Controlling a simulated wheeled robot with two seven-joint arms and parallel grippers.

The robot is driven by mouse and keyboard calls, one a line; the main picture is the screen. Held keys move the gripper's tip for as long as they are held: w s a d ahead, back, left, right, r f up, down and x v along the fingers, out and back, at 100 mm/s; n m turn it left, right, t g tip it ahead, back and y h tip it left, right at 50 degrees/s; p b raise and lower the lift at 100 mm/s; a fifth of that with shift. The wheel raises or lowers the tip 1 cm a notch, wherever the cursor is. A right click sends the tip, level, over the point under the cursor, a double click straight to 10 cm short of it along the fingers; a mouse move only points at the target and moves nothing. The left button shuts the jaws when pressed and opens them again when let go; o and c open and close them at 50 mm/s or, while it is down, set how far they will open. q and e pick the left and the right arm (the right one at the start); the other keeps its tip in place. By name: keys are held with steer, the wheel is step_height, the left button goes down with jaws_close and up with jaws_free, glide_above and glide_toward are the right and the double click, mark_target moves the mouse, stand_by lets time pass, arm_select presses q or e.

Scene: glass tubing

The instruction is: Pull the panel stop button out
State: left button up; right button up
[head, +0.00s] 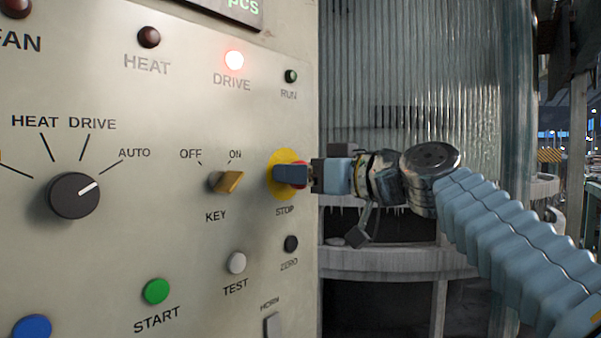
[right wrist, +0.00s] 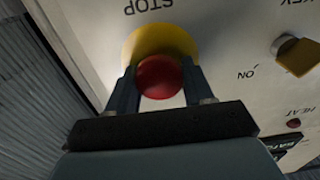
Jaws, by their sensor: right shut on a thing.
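The stop button is a red mushroom head (right wrist: 159,77) on a round yellow base (head: 280,188), above the word STOP on the panel (head: 120,220). In the head view my right gripper (head: 290,174) is at the button, coming from the right, and covers most of the red head. In the right wrist view the two fingers of my right gripper (right wrist: 158,92) stand on either side of the red head, shut on it. I cannot tell how far the button stands out from its base. My left gripper is not in view.
Left of the stop button is a yellow key switch (head: 227,182). Below are a black ZERO button (head: 290,244) and a white TEST button (head: 236,263). A red DRIVE lamp (head: 234,60) is lit. A ribbed glass-like cylinder (head: 415,80) stands behind my right arm.

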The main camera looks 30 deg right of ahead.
steer(key=shift+s+d+f+b, duration=0.15)
steer(key=shift+s+b, duration=0.3)
steer(key=shift+b, duration=0.15)
jaws_close()
steer(key=shift+s+d, duration=0.1)
steer(key=shift+s, duration=0.1)
steer(key=o, duration=1.3)
jaws_free()
steer(key=shift+s+d, duration=0.1)
steer(key=shift+o, duration=0.2)
steer(key=b+v, duration=0.3)
steer(key=v, duration=1.1)
